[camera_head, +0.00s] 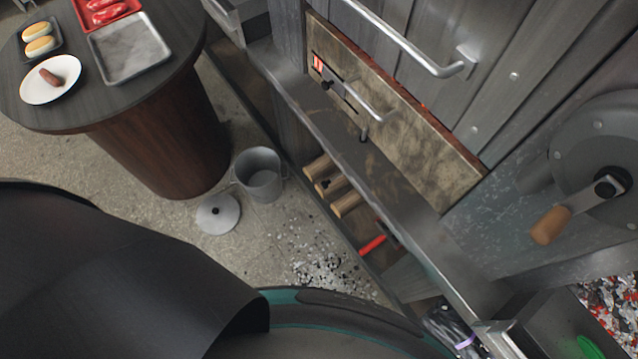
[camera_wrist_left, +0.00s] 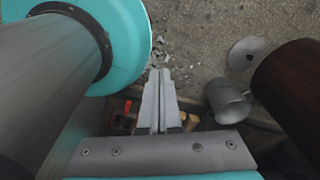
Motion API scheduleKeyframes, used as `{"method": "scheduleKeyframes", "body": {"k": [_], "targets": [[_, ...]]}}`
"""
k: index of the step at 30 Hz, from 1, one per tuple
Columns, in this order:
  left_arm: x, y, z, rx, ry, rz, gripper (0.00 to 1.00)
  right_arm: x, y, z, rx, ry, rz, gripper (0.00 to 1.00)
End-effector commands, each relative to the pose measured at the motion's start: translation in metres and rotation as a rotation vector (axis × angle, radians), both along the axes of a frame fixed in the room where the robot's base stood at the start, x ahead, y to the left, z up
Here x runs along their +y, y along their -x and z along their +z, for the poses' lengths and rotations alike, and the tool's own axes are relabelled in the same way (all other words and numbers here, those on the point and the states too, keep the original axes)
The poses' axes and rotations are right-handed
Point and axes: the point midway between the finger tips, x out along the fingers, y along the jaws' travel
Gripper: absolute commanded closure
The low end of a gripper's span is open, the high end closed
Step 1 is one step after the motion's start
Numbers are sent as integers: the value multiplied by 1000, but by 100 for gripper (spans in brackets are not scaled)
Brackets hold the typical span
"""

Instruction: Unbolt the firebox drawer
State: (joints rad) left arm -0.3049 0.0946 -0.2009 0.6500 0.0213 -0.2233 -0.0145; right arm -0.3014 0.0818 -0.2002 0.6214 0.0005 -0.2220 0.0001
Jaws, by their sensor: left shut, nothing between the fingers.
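The firebox drawer (camera_head: 425,158) is a stained tan metal front set in the grey grill, in the head view's upper right. A bar handle (camera_head: 372,108) stands out from it. At its left end are a small red marking (camera_head: 318,63) and a dark bolt knob (camera_head: 327,85). A short pin (camera_head: 363,134) hangs below the handle. The drawer front looks flush with the grill. In the left wrist view my left gripper (camera_wrist_left: 160,74) is shut and empty, pointing over the floor, away from the drawer. Neither gripper shows in the head view.
A steel ledge (camera_head: 385,185) runs below the drawer, above a shelf with logs (camera_head: 345,203). A metal bucket (camera_head: 260,178) and a lid (camera_head: 217,213) are on the floor. A round table (camera_head: 150,105) stands at left. A crank wheel (camera_head: 590,150) is at right.

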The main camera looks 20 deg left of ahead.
Motion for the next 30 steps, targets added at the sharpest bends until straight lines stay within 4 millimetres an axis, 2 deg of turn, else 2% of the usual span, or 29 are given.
{"method": "scheduleKeyframes", "body": {"k": [3, 5, 7, 9, 11, 15, 18, 21, 27, 30], "targets": [[19, -44, -11, -89, -6, -12, 100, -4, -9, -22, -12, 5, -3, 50], [29, -74, -13, -152, -6, -23, 100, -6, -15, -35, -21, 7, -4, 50], [40, -112, -12, -233, -1, -45, 100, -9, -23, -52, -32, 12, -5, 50], [47, -150, -5, -316, 10, -74, 100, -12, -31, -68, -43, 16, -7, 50], [49, -179, 3, -385, 24, -104, 100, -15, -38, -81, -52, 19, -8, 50], [42, -237, 32, -539, 69, -195, 100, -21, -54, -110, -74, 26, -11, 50], [27, -267, 58, -637, 112, -269, 100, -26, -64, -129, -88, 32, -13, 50], [10, -285, 83, -716, 158, -341, 100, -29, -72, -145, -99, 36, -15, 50], [-19, -298, 119, -811, 224, -444, 100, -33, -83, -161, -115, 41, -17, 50], [-26, -299, 127, -828, 240, -466, 100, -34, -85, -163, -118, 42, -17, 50]]}}
